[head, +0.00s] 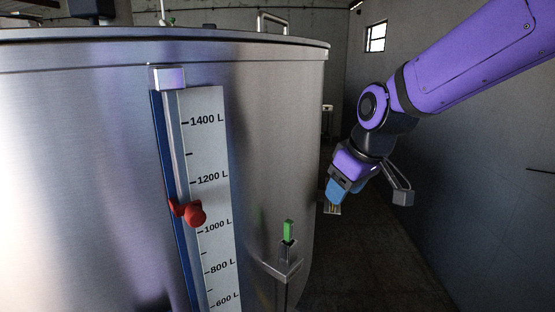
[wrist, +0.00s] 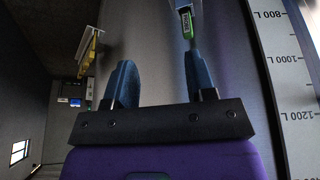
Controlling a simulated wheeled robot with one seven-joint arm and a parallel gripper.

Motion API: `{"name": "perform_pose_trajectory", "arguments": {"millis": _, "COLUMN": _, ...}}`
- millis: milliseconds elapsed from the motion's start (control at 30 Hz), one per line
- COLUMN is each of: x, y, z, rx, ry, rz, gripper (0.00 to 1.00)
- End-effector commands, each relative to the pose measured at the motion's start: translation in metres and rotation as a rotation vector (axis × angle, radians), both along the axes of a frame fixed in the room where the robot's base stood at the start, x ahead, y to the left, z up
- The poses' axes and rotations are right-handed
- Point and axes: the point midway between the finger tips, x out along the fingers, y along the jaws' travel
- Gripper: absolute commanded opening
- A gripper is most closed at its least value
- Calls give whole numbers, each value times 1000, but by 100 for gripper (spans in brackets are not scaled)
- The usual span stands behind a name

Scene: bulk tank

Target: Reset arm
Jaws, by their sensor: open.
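My gripper (head: 333,190) hangs at the end of my purple arm, to the right of the steel tank (head: 270,130) in the head view. In the wrist view its two blue fingers (wrist: 160,80) stand apart with nothing between them. The tank carries a level scale (head: 208,170) marked in litres, with a red pointer knob (head: 194,213) between the 1000 L and 1200 L marks. A green-topped part (head: 289,230) stands on a small bracket (head: 284,268) on the tank's side. The green part also shows beyond the right finger in the wrist view (wrist: 187,24).
A dark floor passage (head: 375,260) runs between the tank and the grey wall (head: 495,180) on the right. A small window (head: 376,37) is high on the wall. A yellow bar-like thing (wrist: 90,52) shows at the left in the wrist view.

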Motion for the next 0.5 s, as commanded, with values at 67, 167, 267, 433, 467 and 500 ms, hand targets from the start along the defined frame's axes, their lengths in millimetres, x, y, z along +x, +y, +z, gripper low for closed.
{"name": "perform_pose_trajectory", "arguments": {"millis": 67, "x": -17, "y": -22, "z": 16, "rx": -3, "ry": -13, "rz": -66, "gripper": 51}}
{"name": "perform_pose_trajectory", "arguments": {"millis": 167, "x": -40, "y": -48, "z": 31, "rx": -6, "ry": -20, "rz": -149, "gripper": 51}}
{"name": "perform_pose_trajectory", "arguments": {"millis": 267, "x": -64, "y": -72, "z": 43, "rx": -3, "ry": -28, "rz": -234, "gripper": 51}}
{"name": "perform_pose_trajectory", "arguments": {"millis": 433, "x": -108, "y": -109, "z": 57, "rx": 10, "ry": -41, "rz": -380, "gripper": 51}}
{"name": "perform_pose_trajectory", "arguments": {"millis": 467, "x": -116, "y": -114, "z": 59, "rx": 15, "ry": -45, "rz": -407, "gripper": 51}}
{"name": "perform_pose_trajectory", "arguments": {"millis": 500, "x": -127, "y": -122, "z": 61, "rx": 18, "ry": -46, "rz": -441, "gripper": 51}}
